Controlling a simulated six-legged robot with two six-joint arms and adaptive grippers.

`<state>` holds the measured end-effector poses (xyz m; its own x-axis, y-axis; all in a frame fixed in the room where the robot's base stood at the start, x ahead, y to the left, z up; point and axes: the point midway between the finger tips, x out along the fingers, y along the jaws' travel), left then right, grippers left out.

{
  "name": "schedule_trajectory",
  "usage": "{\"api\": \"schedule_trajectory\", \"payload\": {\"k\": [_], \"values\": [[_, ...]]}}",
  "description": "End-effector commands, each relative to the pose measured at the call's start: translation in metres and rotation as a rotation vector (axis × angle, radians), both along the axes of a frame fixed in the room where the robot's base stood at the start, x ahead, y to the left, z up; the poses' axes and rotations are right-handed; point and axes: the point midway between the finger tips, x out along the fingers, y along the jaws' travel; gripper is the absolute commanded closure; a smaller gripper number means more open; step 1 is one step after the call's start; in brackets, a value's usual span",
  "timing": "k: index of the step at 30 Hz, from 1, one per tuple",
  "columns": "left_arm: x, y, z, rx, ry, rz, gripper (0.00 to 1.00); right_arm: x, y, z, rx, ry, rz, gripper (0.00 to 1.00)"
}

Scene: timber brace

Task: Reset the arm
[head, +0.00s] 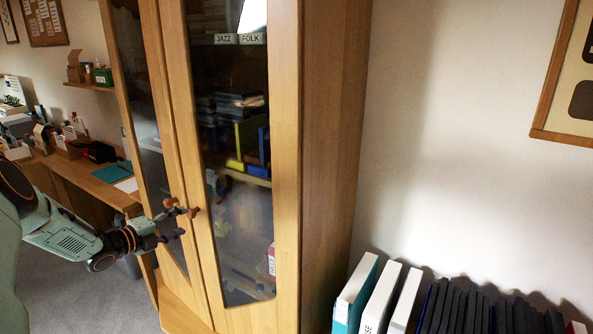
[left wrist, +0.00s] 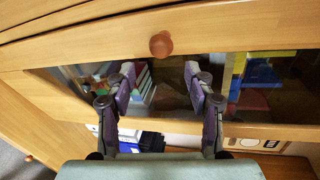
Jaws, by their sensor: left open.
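My left arm reaches in from the left in the head view. Its gripper (head: 181,222) is in front of the glass doors of a tall wooden cabinet (head: 335,150), close to two round wooden knobs. One knob (head: 193,211) is on the right door (head: 287,200); the other (head: 170,202) is on the left door. In the left wrist view the gripper (left wrist: 160,80) has its two purple fingers spread with nothing between them. A round knob (left wrist: 161,44) stands just beyond the fingertips, apart from them. My right gripper is not seen.
A desk (head: 75,172) with boxes and papers runs along the left. White and dark binders (head: 380,298) stand at the lower right. A framed picture (head: 570,90) hangs on the right wall. Grey carpet (head: 70,290) is open below the desk.

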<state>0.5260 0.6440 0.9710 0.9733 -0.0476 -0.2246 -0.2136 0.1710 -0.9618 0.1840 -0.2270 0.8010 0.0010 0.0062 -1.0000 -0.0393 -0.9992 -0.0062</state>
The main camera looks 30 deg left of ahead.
Motion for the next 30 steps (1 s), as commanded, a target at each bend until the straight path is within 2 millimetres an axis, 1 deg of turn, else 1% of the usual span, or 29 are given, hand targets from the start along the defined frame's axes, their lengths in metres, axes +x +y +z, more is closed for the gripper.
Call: {"api": "schedule_trajectory", "payload": {"k": [5,8,9,11,13,14,15,17,18,20,21,23,24,26,27,29,30], "values": [[0.000,0.000,0.000,-0.013,0.001,0.002,0.46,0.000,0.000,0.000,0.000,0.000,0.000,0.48],[0.000,0.001,-0.001,-0.082,0.006,0.026,0.46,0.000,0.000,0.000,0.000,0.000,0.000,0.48],[0.000,0.004,0.000,-0.136,0.006,0.054,0.46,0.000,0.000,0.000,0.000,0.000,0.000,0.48],[-0.001,0.005,-0.005,-0.261,0.009,0.114,0.46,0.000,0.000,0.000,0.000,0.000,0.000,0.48],[-0.003,-0.003,-0.015,-0.451,0.017,0.197,0.46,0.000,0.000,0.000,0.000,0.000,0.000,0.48],[-0.002,-0.011,-0.020,-0.534,0.022,0.227,0.46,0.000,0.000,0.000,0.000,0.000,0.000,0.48],[0.000,-0.023,-0.026,-0.641,0.034,0.265,0.46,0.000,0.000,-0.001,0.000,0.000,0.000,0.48],[0.004,-0.045,-0.040,-0.797,0.062,0.320,0.46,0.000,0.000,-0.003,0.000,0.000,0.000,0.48],[0.006,-0.064,-0.051,-0.903,0.089,0.358,0.46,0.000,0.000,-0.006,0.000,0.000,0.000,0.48],[0.007,-0.094,-0.069,-1.053,0.137,0.420,0.46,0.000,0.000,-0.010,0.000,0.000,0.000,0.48],[0.006,-0.115,-0.082,-1.144,0.175,0.464,0.46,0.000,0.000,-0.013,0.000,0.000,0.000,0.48],[0.001,-0.148,-0.101,-1.268,0.234,0.534,0.46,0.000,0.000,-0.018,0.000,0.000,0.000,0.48],[-0.005,-0.169,-0.115,-1.340,0.278,0.585,0.46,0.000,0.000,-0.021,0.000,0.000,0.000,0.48],[-0.017,-0.202,-0.135,-1.435,0.345,0.668,0.46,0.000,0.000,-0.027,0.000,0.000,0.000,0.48],[-0.027,-0.222,-0.148,-1.486,0.389,0.725,0.46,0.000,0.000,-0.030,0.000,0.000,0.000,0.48],[-0.045,-0.252,-0.166,-1.550,0.456,0.814,0.46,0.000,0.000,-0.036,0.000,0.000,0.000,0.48],[-0.059,-0.271,-0.178,-1.581,0.500,0.878,0.46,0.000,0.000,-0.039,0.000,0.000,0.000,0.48]]}}
